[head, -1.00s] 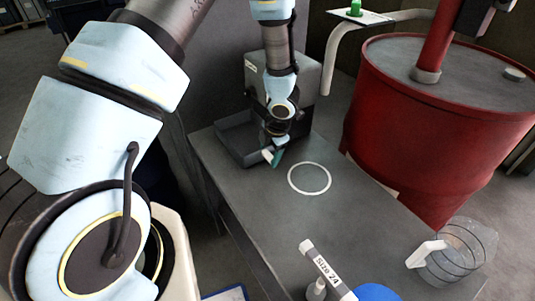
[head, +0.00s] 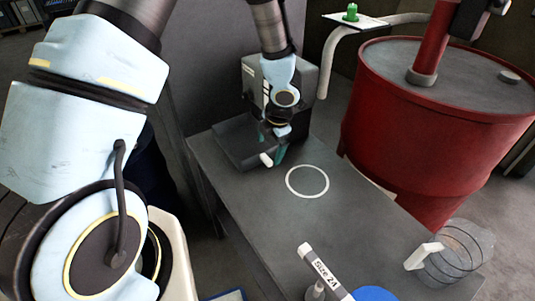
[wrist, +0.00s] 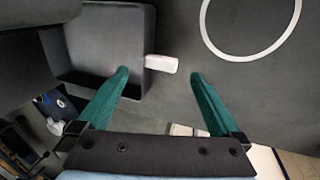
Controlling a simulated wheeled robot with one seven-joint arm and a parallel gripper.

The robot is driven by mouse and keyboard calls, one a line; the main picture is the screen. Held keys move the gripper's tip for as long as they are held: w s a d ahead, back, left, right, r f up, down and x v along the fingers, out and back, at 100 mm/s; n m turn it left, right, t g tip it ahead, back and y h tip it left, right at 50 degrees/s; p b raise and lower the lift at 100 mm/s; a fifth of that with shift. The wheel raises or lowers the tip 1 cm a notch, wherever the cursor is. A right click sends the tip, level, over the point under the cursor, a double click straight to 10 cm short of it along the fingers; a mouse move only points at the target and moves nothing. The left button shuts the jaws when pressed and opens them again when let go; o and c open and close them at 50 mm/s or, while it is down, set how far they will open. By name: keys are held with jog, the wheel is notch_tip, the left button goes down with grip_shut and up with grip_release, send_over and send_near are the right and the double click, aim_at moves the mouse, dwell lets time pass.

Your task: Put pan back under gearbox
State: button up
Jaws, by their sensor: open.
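The pan is a dark grey open tray (head: 236,156) with a short white handle (head: 266,160). It sits on the bench in front of and to the left of the grey gearbox (head: 302,88). In the wrist view the pan (wrist: 142,22) is at upper left, and its handle (wrist: 162,63) points right. My gripper (head: 273,156) is low at the handle end of the pan. In the wrist view its green fingers (wrist: 160,74) are spread, with the handle showing between and just beyond their tips. I cannot tell whether they touch it.
A white ring (head: 307,181) is marked on the clear bench top (head: 255,205). A large red drum (head: 420,130) stands to the right. A clear jug (head: 455,255), a "Size 24" tool (head: 322,268) and a blue object (head: 373,293) are at the near end.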

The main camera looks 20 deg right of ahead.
jog(key=v, duration=0.7)
jog(key=w+a+r+m+t+h, duration=0.2)
jog(key=w+a+r+m+h, duration=0.1)
jog(key=w+a+r+m, duration=0.55)
jog(key=s+a+r+m+g, duration=0.1)
jog(key=s+a+m, duration=0.2)
jog(key=a, duration=0.4)
jog(key=s+a+r+m+g+y, duration=0.1)
jog(key=s+a+m, duration=0.2)
jog(key=a+m, duration=0.2)
jog(key=s+a+r+m+g+y, duration=0.1)
jog(key=s+a+m, duration=0.2)
jog(key=a, duration=0.7)
jog(key=shift+a+r+m, duration=0.2)
jog(key=shift+m, duration=0.75)
jog(key=shift+s, duration=0.1)
